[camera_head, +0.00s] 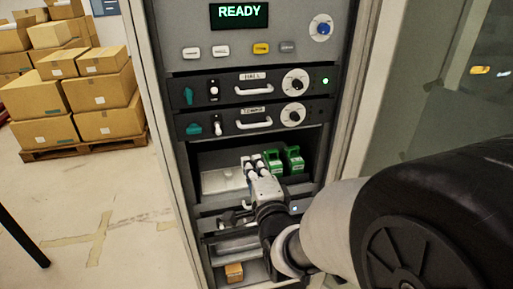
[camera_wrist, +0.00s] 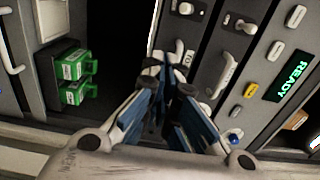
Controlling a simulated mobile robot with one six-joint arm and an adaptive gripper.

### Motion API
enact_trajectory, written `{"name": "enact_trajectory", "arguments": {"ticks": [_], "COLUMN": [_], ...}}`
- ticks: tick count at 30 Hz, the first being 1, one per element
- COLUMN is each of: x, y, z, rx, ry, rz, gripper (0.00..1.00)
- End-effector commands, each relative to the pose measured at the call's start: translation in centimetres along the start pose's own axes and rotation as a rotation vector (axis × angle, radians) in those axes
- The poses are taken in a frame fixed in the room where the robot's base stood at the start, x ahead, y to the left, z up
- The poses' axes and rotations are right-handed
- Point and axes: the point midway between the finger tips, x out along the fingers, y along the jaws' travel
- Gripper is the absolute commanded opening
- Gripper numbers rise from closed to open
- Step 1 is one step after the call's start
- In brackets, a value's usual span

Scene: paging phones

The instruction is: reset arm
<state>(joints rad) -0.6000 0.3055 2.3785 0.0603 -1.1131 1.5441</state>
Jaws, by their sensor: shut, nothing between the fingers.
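My gripper (camera_head: 256,165) is in front of the open bay of the grey rack, below the two black drawer panels. Its fingers are together with nothing visible between them. In the wrist view the closed fingers of my gripper (camera_wrist: 168,75) point toward the rack front. Two green modules (camera_head: 284,160) sit in the bay just right of the fingertips; they also show at the left in the wrist view (camera_wrist: 76,80). My arm covers the lower right of the rack.
The upper drawer (camera_head: 254,87) and lower drawer (camera_head: 253,121) have white handles and dials. A small orange-brown box (camera_head: 234,272) sits low in the rack.

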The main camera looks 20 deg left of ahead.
Motion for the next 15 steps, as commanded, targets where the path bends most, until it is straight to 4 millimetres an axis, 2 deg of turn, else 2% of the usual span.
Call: {"name": "enact_trajectory", "arguments": {"ticks": [5,8,11,15], "x": [-1.1,-2.3,-4.9,-10.4], "y": [-0.3,-0.6,-0.7,-0.3], "z": [-1.5,-4.1,-7.4,-11.4], "rx": [-0.061,-0.177,-0.338,-0.559], "ry": [0.022,0.055,0.077,0.06], "rz": [0.044,0.137,0.279,0.503], "gripper": [0.0,0.0,0.0,0.0]}}
